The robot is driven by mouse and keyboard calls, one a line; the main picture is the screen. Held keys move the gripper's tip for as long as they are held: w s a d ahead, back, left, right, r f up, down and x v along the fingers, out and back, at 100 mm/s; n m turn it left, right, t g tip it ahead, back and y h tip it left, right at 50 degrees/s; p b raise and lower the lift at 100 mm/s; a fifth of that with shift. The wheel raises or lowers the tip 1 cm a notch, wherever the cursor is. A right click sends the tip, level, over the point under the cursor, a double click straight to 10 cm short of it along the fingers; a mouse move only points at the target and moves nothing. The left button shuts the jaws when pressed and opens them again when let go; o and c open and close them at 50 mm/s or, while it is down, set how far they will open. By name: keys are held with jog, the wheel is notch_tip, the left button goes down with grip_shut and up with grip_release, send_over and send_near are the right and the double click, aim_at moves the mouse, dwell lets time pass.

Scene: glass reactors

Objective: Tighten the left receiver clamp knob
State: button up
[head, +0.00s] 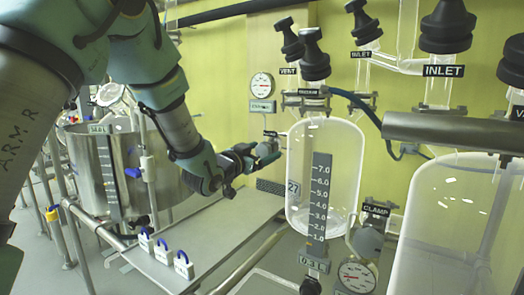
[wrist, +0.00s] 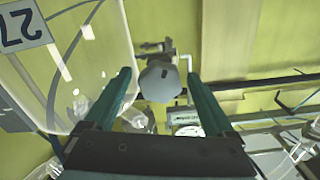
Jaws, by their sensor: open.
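The left receiver is a clear glass vessel (head: 345,165) with a "27" tag and a scale strip, and its wall fills the left of the wrist view (wrist: 75,60). A grey rounded knob (wrist: 160,82) shows between my fingertips in the wrist view. My gripper (wrist: 158,76) is open, with one green finger on each side of it; contact is not clear. In the head view my gripper (head: 258,158) is at the vessel's left side, by a grey knob (head: 268,147). Another round grey knob (head: 367,241) sits below a "CLAMP" label (head: 377,210) on the vessel's right.
A gauge (head: 261,85) hangs on the wall above my gripper; another gauge (head: 357,275) is low right. A second glass vessel (head: 450,220) stands at right. A steel tank (head: 135,165) is at left. Blue-shackled padlocks (head: 163,252) stand on the grey bench (head: 215,235).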

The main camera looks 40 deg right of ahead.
jog(key=shift+c, duration=0.2)
jog(key=c, duration=1.3)
jog(key=shift+f, duration=0.1)
jog(key=shift+b, duration=0.4)
